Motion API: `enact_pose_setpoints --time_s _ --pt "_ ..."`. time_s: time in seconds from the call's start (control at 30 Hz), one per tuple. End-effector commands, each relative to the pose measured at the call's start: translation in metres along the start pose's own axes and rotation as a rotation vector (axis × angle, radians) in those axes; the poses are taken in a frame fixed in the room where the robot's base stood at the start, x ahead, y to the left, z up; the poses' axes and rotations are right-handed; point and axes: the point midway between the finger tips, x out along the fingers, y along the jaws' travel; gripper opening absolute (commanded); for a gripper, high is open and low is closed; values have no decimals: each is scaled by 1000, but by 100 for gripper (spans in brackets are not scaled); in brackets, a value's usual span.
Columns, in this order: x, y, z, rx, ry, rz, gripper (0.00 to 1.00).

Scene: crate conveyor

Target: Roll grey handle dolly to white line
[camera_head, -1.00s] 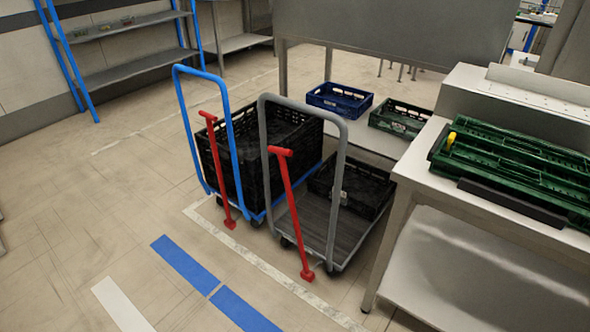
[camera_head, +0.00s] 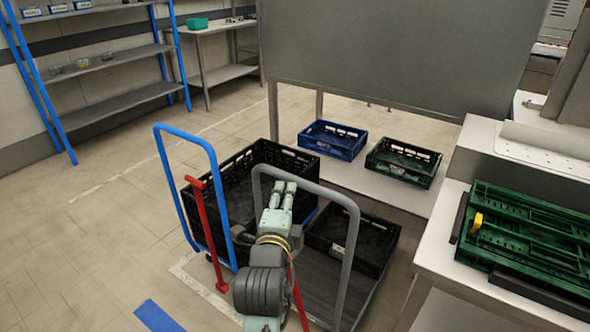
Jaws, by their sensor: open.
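The grey handle dolly (camera_head: 346,290) stands to the right of the blue handle dolly. Its grey hoop handle (camera_head: 338,194) rises in front of a low black crate on its dark deck. Its red bar (camera_head: 298,300) is mostly hidden behind my arm; only a lower part shows. My gripper (camera_head: 284,188) is open, with its pale green fingers pointing away from me. It appears inside the hoop's outline, over the hidden top of the red bar; I cannot tell whether it touches. A pale worn floor line (camera_head: 188,278) runs in front of the dollies.
The blue handle dolly (camera_head: 211,150) carries a tall black crate (camera_head: 243,163) and has its own red bar (camera_head: 205,232) close to my arm. A steel table with a green crate (camera_head: 530,230) stands close on the right. A blue floor stripe (camera_head: 157,316) shows below; open floor lies left.

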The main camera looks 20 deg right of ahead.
Motion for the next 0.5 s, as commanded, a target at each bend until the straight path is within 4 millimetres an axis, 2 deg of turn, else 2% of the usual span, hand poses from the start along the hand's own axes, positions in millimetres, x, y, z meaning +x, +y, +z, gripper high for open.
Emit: enact_pose_setpoints --time_s 0.03,0.13,0.27,0.5 --pt "0 8 -17 31 38 30 40" --pt "2 18 -33 68 78 58 40" --pt "8 23 -34 77 82 60 40" --pt "30 26 -36 77 80 55 40"
